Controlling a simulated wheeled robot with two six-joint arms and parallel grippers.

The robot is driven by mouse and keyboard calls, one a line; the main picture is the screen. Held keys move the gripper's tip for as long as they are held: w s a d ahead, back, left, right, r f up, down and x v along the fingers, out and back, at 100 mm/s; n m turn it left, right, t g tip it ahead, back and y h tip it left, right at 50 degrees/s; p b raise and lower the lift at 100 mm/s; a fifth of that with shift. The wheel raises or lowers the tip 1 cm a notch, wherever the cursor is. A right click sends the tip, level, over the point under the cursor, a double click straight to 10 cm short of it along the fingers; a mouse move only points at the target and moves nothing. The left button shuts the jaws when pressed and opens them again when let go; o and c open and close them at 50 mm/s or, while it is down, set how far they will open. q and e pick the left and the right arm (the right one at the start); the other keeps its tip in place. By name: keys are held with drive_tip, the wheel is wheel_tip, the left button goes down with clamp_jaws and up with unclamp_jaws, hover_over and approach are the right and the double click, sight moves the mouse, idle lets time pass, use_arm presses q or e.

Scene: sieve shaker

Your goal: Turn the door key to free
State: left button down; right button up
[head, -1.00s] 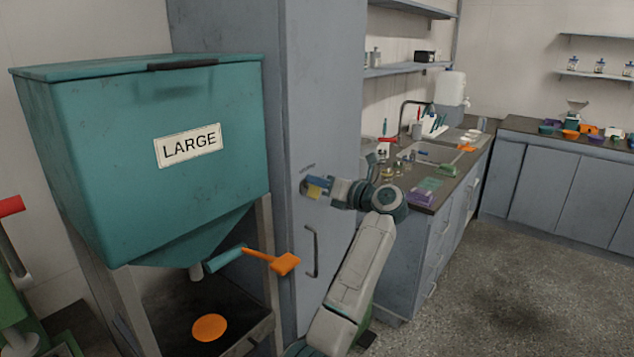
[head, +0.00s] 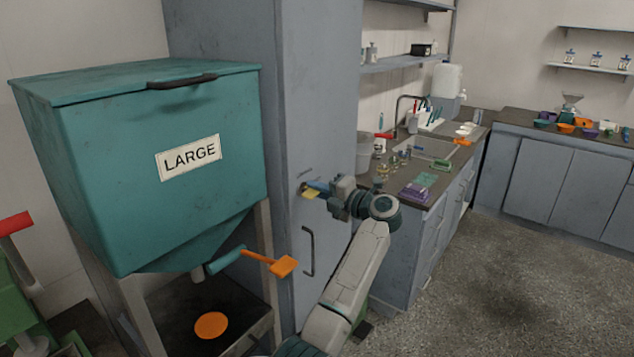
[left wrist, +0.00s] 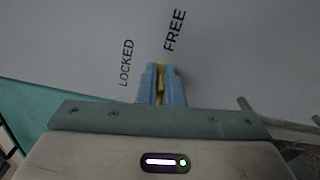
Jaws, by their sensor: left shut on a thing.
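The door key (head: 309,194) is yellow and sits at the front of the tall grey cabinet door (head: 322,120). My left gripper (head: 316,187) is shut on it with its blue fingers, close against the door. In the left wrist view the yellow key (left wrist: 160,84) shows as a thin strip between the two blue fingers (left wrist: 161,86). Beyond the fingertips, the label LOCKED (left wrist: 126,62) is to the left and the label FREE (left wrist: 175,30) is above and slightly right. The keyhole is hidden. My right gripper is out of view.
A door handle (head: 308,251) is below the key. A teal hopper marked LARGE (head: 140,150) stands left, with an orange-ended lever (head: 283,266) sticking out near the cabinet. A worktop with a sink (head: 430,148) is to the right. The floor (head: 480,270) there is clear.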

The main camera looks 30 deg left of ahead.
use_arm(q)
drive_tip(key=shift+f+m+p, duration=0.15)
drive_tip(key=shift+m+p, duration=0.45)
drive_tip(key=shift+m, duration=0.4)
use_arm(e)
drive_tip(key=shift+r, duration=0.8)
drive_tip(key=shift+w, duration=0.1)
use_arm(q)
drive_tip(key=c, duration=1.6)
unclamp_jaws()
